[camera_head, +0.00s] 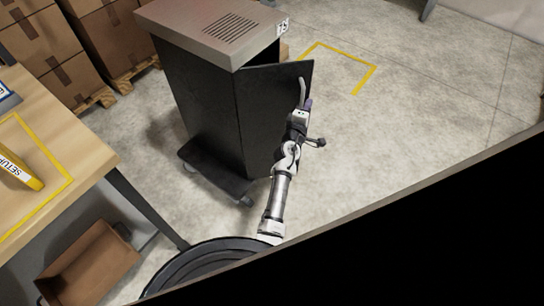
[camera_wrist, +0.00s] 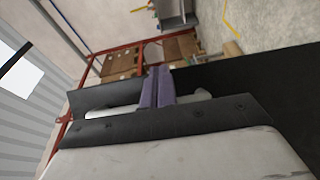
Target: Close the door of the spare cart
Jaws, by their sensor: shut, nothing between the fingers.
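The spare cart (camera_head: 199,100) is a dark cabinet with a grey vented top, standing on a low wheeled base. Its black door (camera_head: 268,118) stands partly open, swung out from the cabinet with a narrow dark gap at the top. A pale handle (camera_head: 302,92) is on the door near its free edge. My gripper (camera_head: 308,104) is shut and empty, right beside the door near the handle; I cannot tell whether it touches. In the wrist view, the purple fingers (camera_wrist: 158,88) are together, and a black panel (camera_wrist: 262,85) fills the right side.
A wooden table (camera_head: 75,150) with yellow tape stands at the left, with a brown bin (camera_head: 90,265) below it. Stacked boxes (camera_head: 100,35) on pallets are behind. Open floor (camera_head: 420,100) with a yellow marking (camera_head: 366,78) lies to the right.

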